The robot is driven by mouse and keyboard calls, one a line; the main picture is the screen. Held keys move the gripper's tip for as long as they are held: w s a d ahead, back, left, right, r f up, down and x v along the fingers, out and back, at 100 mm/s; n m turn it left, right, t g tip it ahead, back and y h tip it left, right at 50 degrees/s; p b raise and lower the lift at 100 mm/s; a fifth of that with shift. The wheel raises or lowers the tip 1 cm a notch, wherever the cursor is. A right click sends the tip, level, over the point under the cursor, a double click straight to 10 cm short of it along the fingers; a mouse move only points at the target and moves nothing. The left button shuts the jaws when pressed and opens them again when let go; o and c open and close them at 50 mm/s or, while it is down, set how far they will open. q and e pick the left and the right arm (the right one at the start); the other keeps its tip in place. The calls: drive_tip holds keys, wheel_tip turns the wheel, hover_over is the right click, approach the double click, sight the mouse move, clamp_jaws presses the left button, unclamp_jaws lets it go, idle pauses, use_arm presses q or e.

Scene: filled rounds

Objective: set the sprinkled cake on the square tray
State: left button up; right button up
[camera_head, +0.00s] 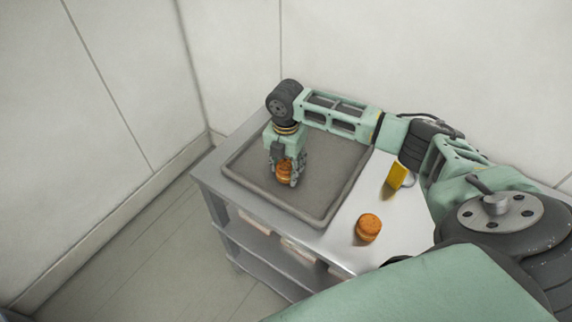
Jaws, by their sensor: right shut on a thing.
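A small round orange-brown cake (284,171) is between the fingers of my right gripper (286,178), which is shut on it. The gripper points down over the left part of the grey square tray (325,204). I cannot tell whether the cake touches the tray floor or hangs just above it. Sprinkles are too small to make out. A second round orange-brown cake (368,227) stands on the white table top, right of the tray. My left gripper is not in view.
The tray lies on a grey table (207,182) with lower shelves. A yellow block (396,176) stands on the table top beyond the loose cake, near my right arm. Pale walls close in behind and to the left. Most of the tray is bare.

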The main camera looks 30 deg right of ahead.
sight(286, 165)
drive_tip(key=shift+f, duration=0.15)
drive_tip(key=o, duration=0.8)
wheel_tip(286, 165, up, 12)
drive_tip(key=b, duration=0.3)
drive_tip(key=shift+r, duration=0.2)
drive_tip(key=shift+f, duration=0.1)
